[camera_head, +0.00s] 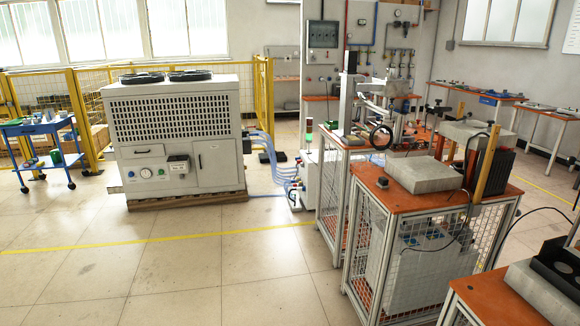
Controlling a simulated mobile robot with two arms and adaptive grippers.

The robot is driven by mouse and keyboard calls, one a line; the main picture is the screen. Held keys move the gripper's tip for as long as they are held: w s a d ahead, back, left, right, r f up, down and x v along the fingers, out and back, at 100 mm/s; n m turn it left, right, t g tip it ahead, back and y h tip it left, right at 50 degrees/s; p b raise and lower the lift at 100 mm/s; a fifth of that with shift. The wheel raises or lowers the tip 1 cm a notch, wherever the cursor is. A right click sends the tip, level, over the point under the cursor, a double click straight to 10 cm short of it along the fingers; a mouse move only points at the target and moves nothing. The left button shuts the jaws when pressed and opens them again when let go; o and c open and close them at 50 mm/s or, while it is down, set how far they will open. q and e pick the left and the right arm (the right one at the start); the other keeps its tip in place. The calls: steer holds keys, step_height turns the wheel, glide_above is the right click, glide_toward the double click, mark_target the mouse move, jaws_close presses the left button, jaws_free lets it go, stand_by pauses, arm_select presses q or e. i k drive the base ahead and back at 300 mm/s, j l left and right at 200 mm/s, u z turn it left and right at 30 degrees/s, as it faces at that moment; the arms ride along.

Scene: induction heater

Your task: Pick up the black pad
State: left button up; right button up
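I cannot surely pick out the black pad. A black piece with a raised back and a rounded recess (556,270) sits on a grey block (533,292) at the bottom right. The block rests on an orange-topped bench (487,298), and both are cut off by the picture's edge. Neither of my grippers is in view.
A second orange-topped bench (408,200) with mesh sides carries a grey metal block (424,174). A large grey chiller cabinet (175,135) stands at the left, beside a blue cart (40,128) and yellow fencing (83,118). The tiled floor (180,270) in front is clear.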

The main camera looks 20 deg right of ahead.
mark_target(382, 182)
steer(key=i+z, duration=0.15)
steer(key=i, duration=0.45)
steer(key=i+z, duration=0.1)
steer(key=i, duration=0.55)
steer(key=i+j+z, duration=0.15)
steer(key=i, duration=0.45)
